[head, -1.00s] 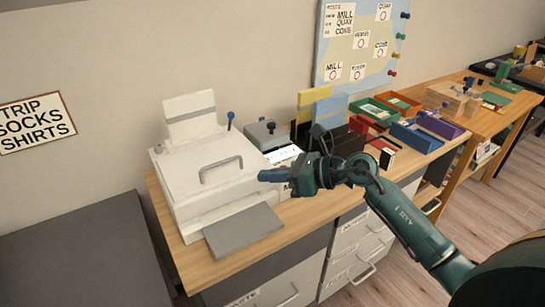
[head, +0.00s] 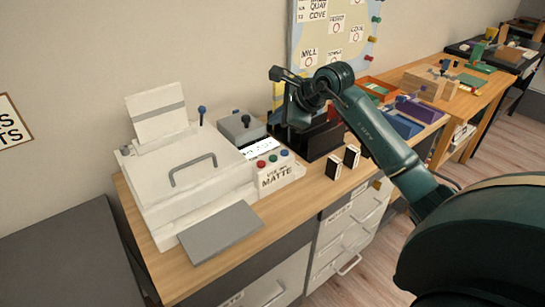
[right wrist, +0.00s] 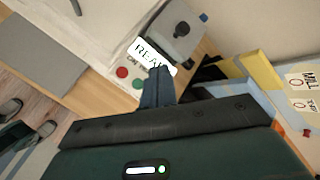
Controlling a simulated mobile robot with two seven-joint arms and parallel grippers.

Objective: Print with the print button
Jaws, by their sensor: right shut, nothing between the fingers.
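The white printer (head: 190,185) stands on the wooden desk, its grey front tray (head: 220,232) out. At its right is a white control panel (head: 278,172) labelled "MATTE", with a red button (head: 262,163), a green button (head: 273,157) and a blue button (head: 284,152). A lit display (head: 258,148) sits behind them. In the right wrist view the display (right wrist: 148,51) reads "READ...", partly covered; the red button (right wrist: 122,72) and green button (right wrist: 137,83) show, and the blue one is hidden. My right gripper (head: 274,73) is empty and shut, raised above and behind the panel; its fingers (right wrist: 159,72) point towards the panel.
A grey box with a dark knob (head: 241,127) stands behind the panel. Two small black-and-white boxes (head: 333,168) stand to its right. Dark holders (head: 318,138), coloured trays (head: 405,124) and a pinned map board (head: 330,40) lie further right. Drawers (head: 345,235) are below.

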